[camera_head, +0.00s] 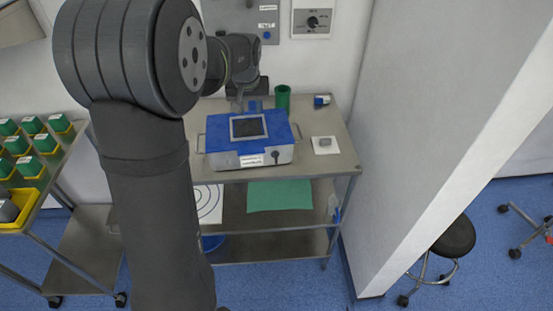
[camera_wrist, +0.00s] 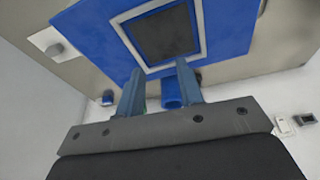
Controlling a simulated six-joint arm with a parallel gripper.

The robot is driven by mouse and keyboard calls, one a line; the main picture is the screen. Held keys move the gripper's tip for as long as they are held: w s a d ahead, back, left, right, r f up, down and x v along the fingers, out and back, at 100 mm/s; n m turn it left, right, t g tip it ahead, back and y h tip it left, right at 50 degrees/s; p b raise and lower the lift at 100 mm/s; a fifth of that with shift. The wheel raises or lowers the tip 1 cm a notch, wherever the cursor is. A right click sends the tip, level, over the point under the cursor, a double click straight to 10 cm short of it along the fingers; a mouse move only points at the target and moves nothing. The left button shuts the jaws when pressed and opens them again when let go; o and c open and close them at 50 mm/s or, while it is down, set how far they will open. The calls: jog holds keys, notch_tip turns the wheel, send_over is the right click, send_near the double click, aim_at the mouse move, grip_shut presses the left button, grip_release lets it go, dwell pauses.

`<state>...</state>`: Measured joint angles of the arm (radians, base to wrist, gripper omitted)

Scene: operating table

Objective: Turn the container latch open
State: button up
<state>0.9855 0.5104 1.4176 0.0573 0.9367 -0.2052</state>
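The container (camera_head: 247,158) stands on the steel cart top, with a blue lid, a pale front and a dark panel in a grey frame on the lid. A small dark knob-like latch (camera_head: 276,155) is on its front face, right of the white label. My gripper (camera_head: 240,103) is behind the container's far edge, on the side away from the latch. In the wrist view my gripper (camera_wrist: 158,80) has its two fingers apart. A blue rounded part (camera_wrist: 171,92) shows near the right finger; I cannot tell whether they touch. The latch is not visible in the wrist view.
A green cylinder (camera_head: 282,97) stands behind the container at right. A small grey block on a white pad (camera_head: 325,145) and a small blue-and-white object (camera_head: 321,101) are on the cart's right. A wall panel with a dial (camera_head: 312,21) is behind. The cart's right front is clear.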

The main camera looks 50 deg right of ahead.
aim_at(276, 154)
jog(key=s+r, duration=0.2)
jog(key=s, duration=0.1)
jog(key=s+r+g+y, duration=0.1)
jog(key=s+r, duration=0.1)
jog(key=s, duration=0.2)
jog(key=s+a+r+n+g+y, duration=0.1)
jog(key=s+r, duration=0.1)
jog(key=s, duration=0.1)
jog(key=shift+s, duration=0.25)
jog(key=c, duration=0.3)
notch_tip(276, 154, down, 17)
jog(key=shift+s+f, duration=0.15)
jog(key=shift+a, duration=0.1)
jog(key=shift+c, duration=0.5)
grip_shut()
